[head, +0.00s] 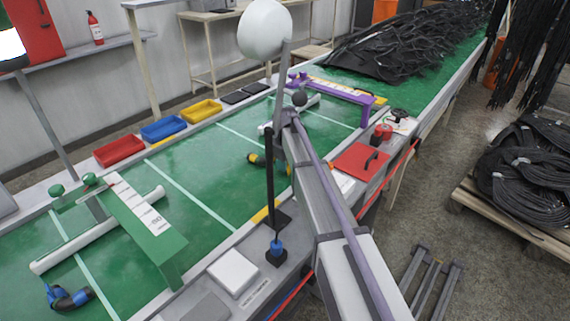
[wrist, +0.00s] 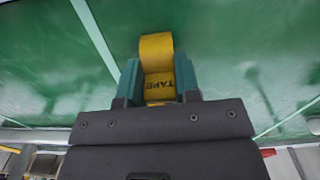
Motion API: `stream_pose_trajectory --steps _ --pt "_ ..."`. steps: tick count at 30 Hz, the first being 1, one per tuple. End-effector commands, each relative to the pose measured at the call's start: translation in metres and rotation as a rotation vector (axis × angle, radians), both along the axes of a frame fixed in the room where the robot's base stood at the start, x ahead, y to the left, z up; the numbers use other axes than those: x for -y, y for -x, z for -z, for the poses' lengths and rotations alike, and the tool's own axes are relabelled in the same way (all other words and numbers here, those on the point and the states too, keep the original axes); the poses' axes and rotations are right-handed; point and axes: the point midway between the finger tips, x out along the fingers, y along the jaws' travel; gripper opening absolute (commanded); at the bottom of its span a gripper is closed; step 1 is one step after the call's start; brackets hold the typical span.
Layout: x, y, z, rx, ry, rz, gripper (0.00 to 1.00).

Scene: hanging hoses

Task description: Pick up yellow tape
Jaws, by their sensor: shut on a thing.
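The yellow tape (wrist: 156,55) shows in the wrist view as a yellow roll or band with the dark word TAPE on it. My gripper (wrist: 158,82) has its two teal fingers on either side of the tape and is shut on it. The green surface lies behind the tape. I cannot tell whether the tape touches that surface or is held above it. In the head view my arm covers part of the table, and I cannot make out the gripper or the tape there.
A yellow and black piece (head: 256,159) lies on the green table, partly behind my arm. A green stand (head: 150,230) and a purple stand (head: 345,91) rise from the table. Red (head: 118,150), blue (head: 163,129) and yellow (head: 201,111) trays line the far edge. A thin black post (head: 270,185) stands at the near edge.

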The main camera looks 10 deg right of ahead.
Motion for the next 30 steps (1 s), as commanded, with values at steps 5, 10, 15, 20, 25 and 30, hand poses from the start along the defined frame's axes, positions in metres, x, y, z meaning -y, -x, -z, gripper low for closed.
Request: stream_pose_trajectory --steps 5,10,15,20,25,30 --pt "0.0 0.0 -0.028 0.0 0.0 0.0 0.09" --pt "0.0 0.0 -0.072 0.0 0.0 0.0 0.09" --pt "0.0 0.0 -0.101 0.0 0.0 0.0 0.09" --pt "0.0 0.0 -0.101 0.0 0.0 0.0 0.09" --pt "0.0 0.0 -0.099 0.0 0.0 0.0 0.26" --pt "0.0 0.0 -0.099 0.0 0.0 0.0 0.1"
